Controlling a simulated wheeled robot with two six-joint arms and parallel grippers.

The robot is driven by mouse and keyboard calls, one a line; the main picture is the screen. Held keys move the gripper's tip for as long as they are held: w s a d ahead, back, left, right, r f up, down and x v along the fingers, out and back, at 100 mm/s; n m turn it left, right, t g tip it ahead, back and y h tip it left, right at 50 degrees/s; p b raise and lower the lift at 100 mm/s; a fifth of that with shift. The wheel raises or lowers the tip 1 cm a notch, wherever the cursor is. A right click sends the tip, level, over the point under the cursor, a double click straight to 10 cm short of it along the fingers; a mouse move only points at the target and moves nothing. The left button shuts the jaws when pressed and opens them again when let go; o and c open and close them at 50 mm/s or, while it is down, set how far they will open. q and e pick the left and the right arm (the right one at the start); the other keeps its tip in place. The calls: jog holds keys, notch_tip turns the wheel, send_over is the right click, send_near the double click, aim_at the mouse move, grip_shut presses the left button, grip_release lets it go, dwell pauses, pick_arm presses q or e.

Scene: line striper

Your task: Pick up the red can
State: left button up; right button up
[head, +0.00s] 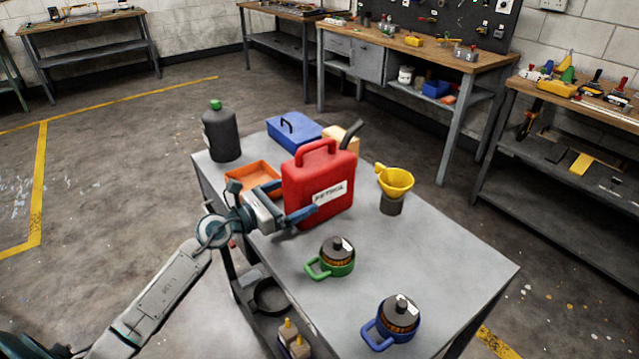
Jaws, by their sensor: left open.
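The red can (312,182) is a petrol can with a top handle, a white label and a dark spout. It stands upright on the grey table (431,257). My left gripper (296,200) is open at the can's lower left side, its fingers pointing toward the can. One finger overlaps the can's front face in the picture; I cannot tell whether it touches. The can's handle is free. My right gripper is not in view.
An orange tray (253,178) and a blue box (293,132) lie behind the gripper. A dark bottle (221,135) stands at the far left corner. A yellow funnel (395,181) is right of the can. Green-handled (337,257) and blue-handled (397,318) containers stand in front.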

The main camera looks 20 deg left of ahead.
pick_arm(q)
jog(key=shift+f+p+x, duration=0.2)
jog(key=shift+p+x, duration=0.45)
jog(key=shift+x, duration=1.75)
jog(key=shift+s, duration=0.1)
jog(key=shift+c, duration=0.2)
jog(key=c, duration=1.8)
jog(key=shift+r, duration=0.15)
jog(key=shift+c, duration=1.1)
